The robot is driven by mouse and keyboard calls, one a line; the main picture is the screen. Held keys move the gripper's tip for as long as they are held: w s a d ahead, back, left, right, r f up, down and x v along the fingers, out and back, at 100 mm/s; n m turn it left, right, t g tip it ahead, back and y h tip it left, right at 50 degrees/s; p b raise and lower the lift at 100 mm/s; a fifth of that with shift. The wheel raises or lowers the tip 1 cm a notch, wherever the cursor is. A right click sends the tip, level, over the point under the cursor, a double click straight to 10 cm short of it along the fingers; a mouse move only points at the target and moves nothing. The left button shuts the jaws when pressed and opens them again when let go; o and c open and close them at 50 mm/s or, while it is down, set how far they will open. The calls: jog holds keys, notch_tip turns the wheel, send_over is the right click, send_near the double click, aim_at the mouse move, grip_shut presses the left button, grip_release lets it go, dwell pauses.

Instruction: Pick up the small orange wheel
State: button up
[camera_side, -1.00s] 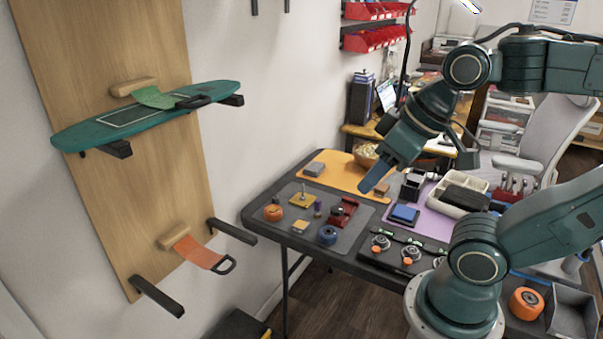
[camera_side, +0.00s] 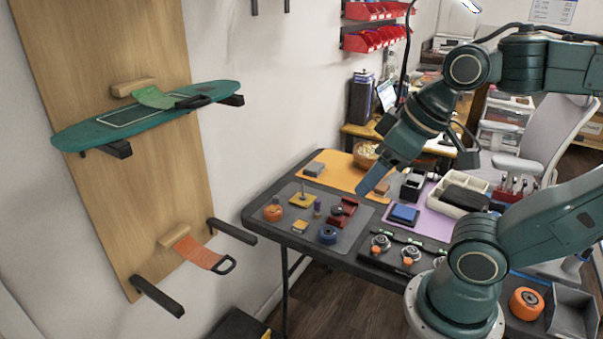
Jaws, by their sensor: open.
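An orange wheel (camera_side: 272,212) sits at the left end of the grey mat (camera_side: 290,236), near the table's left edge. A larger-looking orange wheel (camera_side: 526,303) stands at the front right, near my base. Two small orange round pieces (camera_side: 376,250) sit at the front of a dark tray (camera_side: 383,260). My gripper (camera_side: 359,193) is open and empty, hanging with blue fingers pointing down and left. It is in the air above the middle of the table, to the right of the wheel on the mat and apart from it.
The grey mat also holds a blue wheel (camera_side: 327,235), a red clamp-like tool (camera_side: 343,210) and small yellow parts (camera_side: 302,197). A grey bin (camera_side: 572,318) stands at the front right.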

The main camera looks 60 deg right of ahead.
jog(key=shift+o, duration=1.3)
jog(key=n+g, duration=0.6)
jog(key=n, duration=0.9)
send_over(273, 213)
jog(key=w+d, duration=0.1)
jog(key=shift+w+d+f, duration=0.1)
jog(key=shift+f, duration=7.8)
jog(key=shift+w+d+f, duration=0.1)
jog(key=shift+f, duration=7.8)
jog(key=shift+f, duration=0.1)
